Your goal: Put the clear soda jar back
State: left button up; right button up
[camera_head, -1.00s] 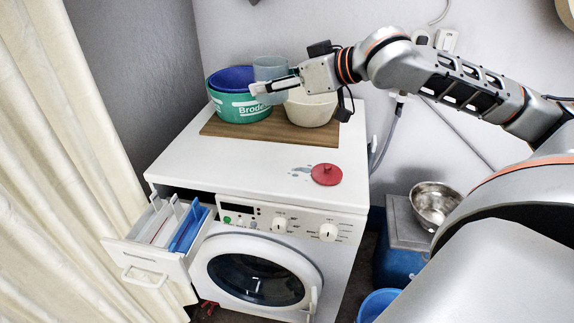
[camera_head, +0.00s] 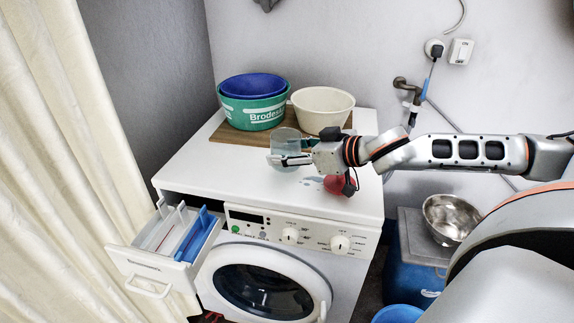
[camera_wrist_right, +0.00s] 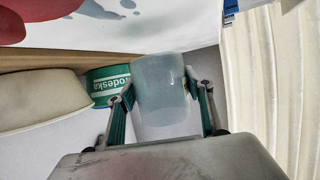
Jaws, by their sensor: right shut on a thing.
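The clear soda jar (camera_head: 284,143) is a see-through bluish cylinder over the washing machine's white top, in front of the wooden board. My right gripper (camera_head: 287,159) is shut on it from the right. In the right wrist view the jar (camera_wrist_right: 160,85) sits between the two fingers (camera_wrist_right: 160,103). I cannot tell whether its base touches the top. A red round lid (camera_head: 336,186) lies on the top to the right, partly hidden by my gripper. My left gripper is not in view.
A green tub (camera_head: 254,114) with a blue bowl (camera_head: 253,85) in it and a cream bowl (camera_head: 322,108) stand on the wooden board (camera_head: 214,137). The detergent drawer (camera_head: 150,262) is pulled out at the front left. The top's left front is clear.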

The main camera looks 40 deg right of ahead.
notch_tip(320, 180, down, 3)
jog(key=shift+f+b, duration=0.3)
jog(key=shift+f, duration=0.1)
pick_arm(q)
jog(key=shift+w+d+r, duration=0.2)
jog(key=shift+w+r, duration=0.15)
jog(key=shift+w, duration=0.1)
